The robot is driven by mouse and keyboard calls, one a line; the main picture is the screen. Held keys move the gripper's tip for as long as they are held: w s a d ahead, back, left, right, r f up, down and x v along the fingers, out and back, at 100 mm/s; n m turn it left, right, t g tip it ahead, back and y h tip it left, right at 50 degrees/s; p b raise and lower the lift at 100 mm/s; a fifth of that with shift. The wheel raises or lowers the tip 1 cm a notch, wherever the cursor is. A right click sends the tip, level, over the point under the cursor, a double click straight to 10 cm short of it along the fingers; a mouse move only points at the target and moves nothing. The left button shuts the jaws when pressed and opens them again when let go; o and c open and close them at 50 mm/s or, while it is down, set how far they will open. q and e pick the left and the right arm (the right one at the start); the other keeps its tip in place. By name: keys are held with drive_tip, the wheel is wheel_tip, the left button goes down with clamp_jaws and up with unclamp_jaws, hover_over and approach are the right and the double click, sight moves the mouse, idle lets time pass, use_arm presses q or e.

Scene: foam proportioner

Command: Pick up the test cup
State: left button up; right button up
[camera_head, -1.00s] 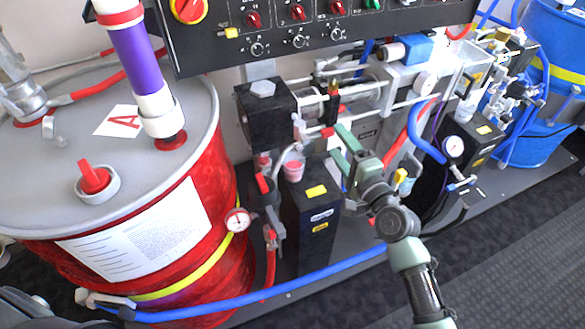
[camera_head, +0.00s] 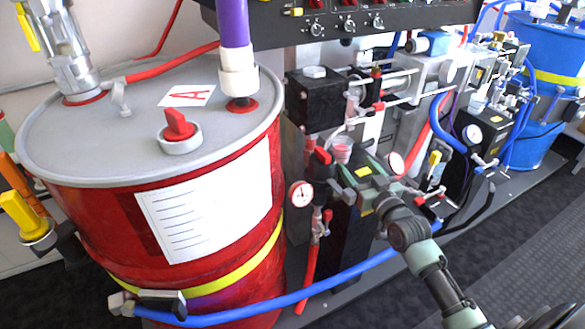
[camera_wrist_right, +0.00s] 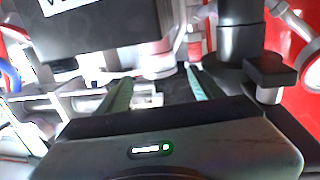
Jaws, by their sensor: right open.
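The test cup (camera_head: 342,148), small with pink contents or a pink wall, sits upright on top of a black box between the red drum and the metering unit. My right gripper (camera_head: 362,172) is just in front of and slightly below it in the head view, with its green fingers apart and nothing between them that I can make out. In the right wrist view, the two open fingers (camera_wrist_right: 158,88) point toward a pale pinkish cup-like shape (camera_wrist_right: 157,60), a little beyond their tips. Whether a finger touches the cup cannot be told. My left gripper is not in view.
The red drum (camera_head: 100,215) marked A stands left, with a pressure gauge (camera_head: 300,194) close beside the black box. A black control panel (camera_head: 400,18) hangs above. A blue hose (camera_head: 260,312) runs low in front. Pipes and valves crowd the area behind and right.

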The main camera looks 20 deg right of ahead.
sight(347, 152)
drive_tip(key=shift+w+d, duration=0.15)
drive_tip(key=shift+w, duration=0.3)
drive_tip(key=w, duration=0.4)
drive_tip(key=w+b, duration=0.1)
drive_tip(key=w, duration=0.2)
drive_tip(key=shift+d, duration=0.3)
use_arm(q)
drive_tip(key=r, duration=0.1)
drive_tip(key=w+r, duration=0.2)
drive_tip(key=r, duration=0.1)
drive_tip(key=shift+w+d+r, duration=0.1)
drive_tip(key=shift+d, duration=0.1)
use_arm(e)
drive_tip(key=c, duration=1.4)
drive_tip(key=shift+o, duration=0.2)
drive_tip(key=shift+r, duration=0.15)
